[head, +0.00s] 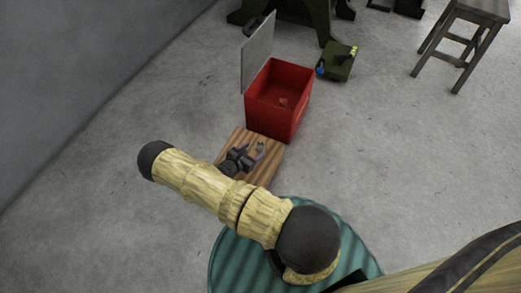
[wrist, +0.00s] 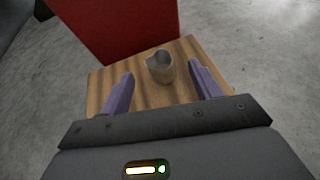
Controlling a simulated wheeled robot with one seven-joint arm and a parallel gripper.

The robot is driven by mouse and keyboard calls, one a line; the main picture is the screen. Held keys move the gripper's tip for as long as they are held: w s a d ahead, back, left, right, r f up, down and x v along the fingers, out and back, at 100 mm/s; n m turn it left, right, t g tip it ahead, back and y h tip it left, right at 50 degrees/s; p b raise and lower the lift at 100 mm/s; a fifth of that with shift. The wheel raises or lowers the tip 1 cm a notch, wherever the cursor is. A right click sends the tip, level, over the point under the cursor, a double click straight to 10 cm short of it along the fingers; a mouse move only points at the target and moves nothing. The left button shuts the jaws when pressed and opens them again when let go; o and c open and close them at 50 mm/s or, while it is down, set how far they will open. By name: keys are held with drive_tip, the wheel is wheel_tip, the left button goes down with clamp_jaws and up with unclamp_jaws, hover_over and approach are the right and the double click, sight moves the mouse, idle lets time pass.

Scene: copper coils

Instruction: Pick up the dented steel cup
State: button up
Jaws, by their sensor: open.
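The dented steel cup (wrist: 160,68) stands on a small wooden table (wrist: 101,79) in the wrist view, its open rim facing up. In the head view the cup (head: 261,146) is small and partly covered by my gripper. My gripper (wrist: 160,85) is open, with its two purple fingers apart. In the wrist view the cup appears between and just beyond the fingertips; I cannot tell how far below them it is. In the head view my gripper (head: 258,153) is over the wooden table (head: 235,141).
A red open box (head: 277,114) with its pale lid raised stands right behind the table; a small reddish item lies inside. A green box (head: 337,64) and a stool (head: 466,40) stand farther back. A grey wall (head: 80,80) is at left.

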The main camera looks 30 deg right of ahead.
sight(258, 148)
drive_tip(key=b+x, duration=0.1)
drive_tip(key=x, duration=0.1)
drive_tip(key=shift+w+d+f, duration=0.15)
drive_tip(key=shift+d+f, duration=0.1)
drive_tip(key=shift+w+d, duration=0.1)
drive_tip(key=shift+d, duration=0.05)
drive_tip(key=shift+w+d+f+b, duration=0.35)
drive_tip(key=shift+d+b, duration=0.15)
drive_tip(key=shift+b, duration=0.25)
drive_tip(key=b+x, duration=0.2)
drive_tip(key=shift+w+d+f, duration=0.1)
drive_tip(key=shift+w+d, duration=0.05)
drive_tip(key=shift+d, duration=0.2)
drive_tip(key=shift+w+d+b, duration=0.2)
drive_tip(key=shift+d+b, duration=0.15)
drive_tip(key=shift+d, duration=0.1)
drive_tip(key=c, duration=1.1)
